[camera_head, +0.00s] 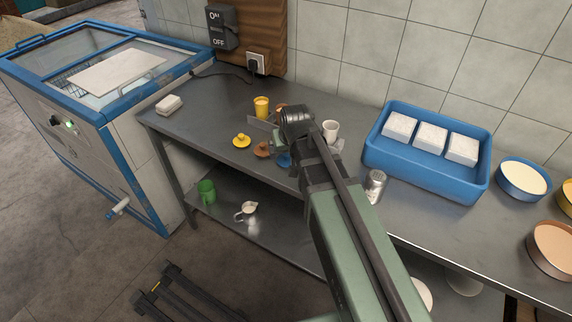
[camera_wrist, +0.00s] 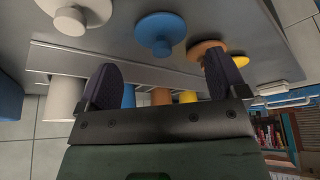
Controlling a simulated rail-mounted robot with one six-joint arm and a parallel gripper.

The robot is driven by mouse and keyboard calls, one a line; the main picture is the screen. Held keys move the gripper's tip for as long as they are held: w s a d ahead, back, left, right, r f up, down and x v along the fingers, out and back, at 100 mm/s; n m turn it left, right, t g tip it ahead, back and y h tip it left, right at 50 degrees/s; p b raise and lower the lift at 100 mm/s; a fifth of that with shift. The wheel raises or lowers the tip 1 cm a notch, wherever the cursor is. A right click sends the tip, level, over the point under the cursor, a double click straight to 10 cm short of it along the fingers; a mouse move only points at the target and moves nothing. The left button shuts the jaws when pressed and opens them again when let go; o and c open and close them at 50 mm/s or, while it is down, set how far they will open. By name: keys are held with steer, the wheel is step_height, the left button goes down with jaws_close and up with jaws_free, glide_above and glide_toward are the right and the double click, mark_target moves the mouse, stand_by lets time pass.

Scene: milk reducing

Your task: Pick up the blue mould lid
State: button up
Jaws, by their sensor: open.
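The blue mould lid (camera_wrist: 160,35) is a round disc with a knob, lying on the steel table; it shows whole in the wrist view. In the head view the blue lid (camera_head: 284,160) is mostly hidden behind my arm. My gripper (camera_wrist: 160,82) is open and empty, its two dark fingers apart. The blue lid lies beyond the fingertips, apart from them, roughly in line with the gap between them. In the head view my gripper (camera_head: 279,140) is over the table among the lids and partly hidden.
Beside the blue lid are a white lid (camera_wrist: 75,18), an orange-brown lid (camera_wrist: 204,49) and a yellow lid (camera_head: 242,141). Behind stand a white cup (camera_head: 330,131), a yellow cup (camera_head: 261,107), a blue cup (camera_wrist: 128,96) and an orange-brown cup (camera_wrist: 160,97). A blue tray (camera_head: 428,181) holds white blocks.

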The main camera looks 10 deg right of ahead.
mark_target(286, 155)
steer(key=b+x, duration=0.3)
steer(key=x, duration=0.2)
steer(key=shift+a, duration=0.1)
steer(key=shift+s+r, duration=0.1)
steer(key=shift+r, duration=0.2)
steer(key=c, duration=0.9)
steer(key=shift+c, duration=0.2)
